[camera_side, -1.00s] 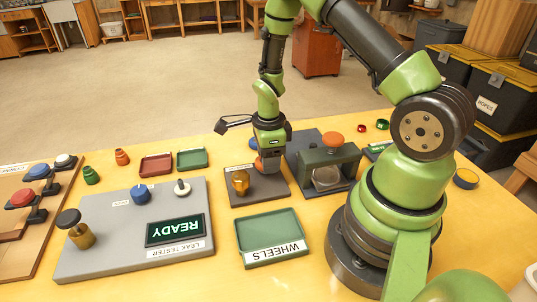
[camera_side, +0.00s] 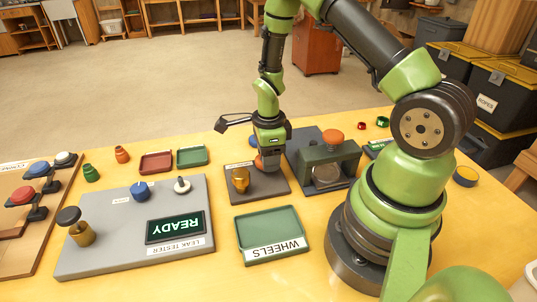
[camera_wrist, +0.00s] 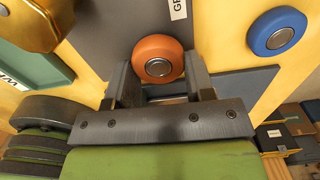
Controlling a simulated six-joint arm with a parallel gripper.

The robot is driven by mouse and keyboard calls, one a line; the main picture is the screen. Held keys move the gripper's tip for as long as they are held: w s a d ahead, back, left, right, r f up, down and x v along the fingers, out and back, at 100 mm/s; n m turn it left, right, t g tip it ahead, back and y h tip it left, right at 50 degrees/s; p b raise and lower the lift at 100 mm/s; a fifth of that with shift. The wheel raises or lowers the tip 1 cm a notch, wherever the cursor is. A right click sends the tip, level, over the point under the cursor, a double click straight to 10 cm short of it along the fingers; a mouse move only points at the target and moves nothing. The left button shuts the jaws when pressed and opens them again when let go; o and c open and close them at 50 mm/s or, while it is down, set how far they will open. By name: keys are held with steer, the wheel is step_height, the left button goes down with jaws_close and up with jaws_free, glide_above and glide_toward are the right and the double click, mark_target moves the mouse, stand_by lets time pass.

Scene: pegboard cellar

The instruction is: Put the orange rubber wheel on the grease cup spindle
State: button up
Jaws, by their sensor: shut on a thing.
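The orange wheel (camera_wrist: 158,62), with a grey metal hub, sits between the fingers of my gripper (camera_wrist: 162,80) in the wrist view. My gripper is shut on it. In the side view my gripper (camera_side: 268,160) points down over the dark grease cup plate (camera_side: 270,190), and only a sliver of the wheel (camera_side: 258,164) shows beside the jaws. The brass grease cup (camera_side: 240,179) stands on this plate, left of the gripper; it also shows at the upper left of the wrist view (camera_wrist: 30,22). I cannot make out the spindle or whether the wheel touches it.
A blue wheel (camera_wrist: 278,33) lies right of the plate in the wrist view. The green WHEELS tray (camera_side: 270,220) is empty in front. A dark fixture (camera_side: 345,160) with an orange knob stands close on the right. The grey leak tester (camera_side: 110,255) is on the left.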

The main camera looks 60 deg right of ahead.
steer(key=shift+f, duration=0.2)
stand_by(0.4)
steer(key=o, duration=1.4)
steer(key=shift+r, duration=0.15)
steer(key=shift+r, duration=3.25)
